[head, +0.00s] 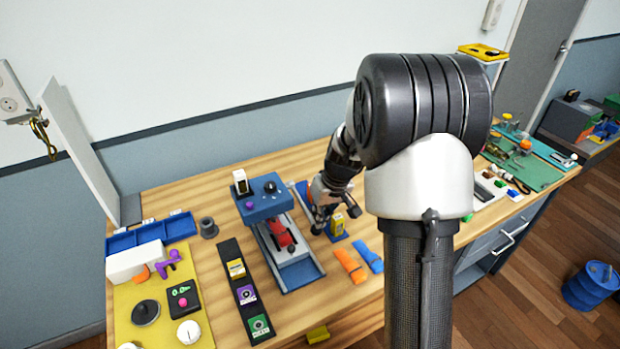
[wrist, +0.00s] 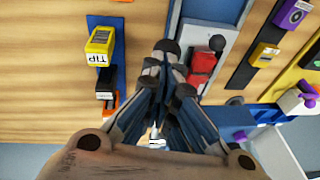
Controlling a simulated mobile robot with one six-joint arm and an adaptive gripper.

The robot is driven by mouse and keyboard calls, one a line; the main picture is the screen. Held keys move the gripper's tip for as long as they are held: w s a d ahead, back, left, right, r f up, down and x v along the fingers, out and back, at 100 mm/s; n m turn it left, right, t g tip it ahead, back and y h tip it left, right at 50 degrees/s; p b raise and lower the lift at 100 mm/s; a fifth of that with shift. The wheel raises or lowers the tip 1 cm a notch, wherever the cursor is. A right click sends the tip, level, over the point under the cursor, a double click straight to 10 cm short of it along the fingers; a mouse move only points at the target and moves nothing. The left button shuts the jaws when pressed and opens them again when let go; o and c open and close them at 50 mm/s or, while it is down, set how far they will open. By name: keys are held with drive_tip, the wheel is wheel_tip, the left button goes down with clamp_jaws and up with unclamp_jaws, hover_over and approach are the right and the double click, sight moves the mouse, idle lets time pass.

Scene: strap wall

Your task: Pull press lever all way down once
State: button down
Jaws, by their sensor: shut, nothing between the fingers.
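The press (head: 262,207) is a blue block over a pale grey bed on the bench, with a dark round knob on top. A red part (head: 280,232) with a dark end lies over the bed; in the wrist view the red part (wrist: 202,62) shows beside a black ball knob (wrist: 217,43). I cannot tell clearly which piece is the lever. My gripper (head: 318,228) is low at the right side of the press, shut and empty. In the wrist view its closed fingers (wrist: 165,62) end at a dark round tip, apart from the red part.
A yellow TIP box (head: 337,223) stands on a blue strip close to my gripper's right. Orange and blue pieces (head: 350,266) lie in front. A black strip with coloured labels (head: 244,290) and a yellow mat (head: 160,318) lie left of the press.

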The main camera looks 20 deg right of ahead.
drive_tip(key=shift+s+f, duration=0.15)
drive_tip(key=shift+f, duration=0.25)
drive_tip(key=s+p+v, duration=0.1)
drive_tip(key=p+v, duration=0.3)
drive_tip(key=v, duration=0.9)
drive_tip(key=shift+s+d+p, duration=0.15)
drive_tip(key=shift+s+p, duration=0.1)
drive_tip(key=shift+p, duration=0.15)
drive_tip(key=shift+f, duration=0.1)
drive_tip(key=s+a+r+t+h, duration=0.1)
drive_tip(key=s+a+r, duration=1.05)
drive_tip(key=s, duration=0.25)
drive_tip(key=s+a+t, duration=0.1)
drive_tip(key=s+a, duration=0.2)
drive_tip(key=s, duration=0.5)
drive_tip(key=shift+s+f+n+b, duration=0.25)
drive_tip(key=shift+n+b, duration=0.15)
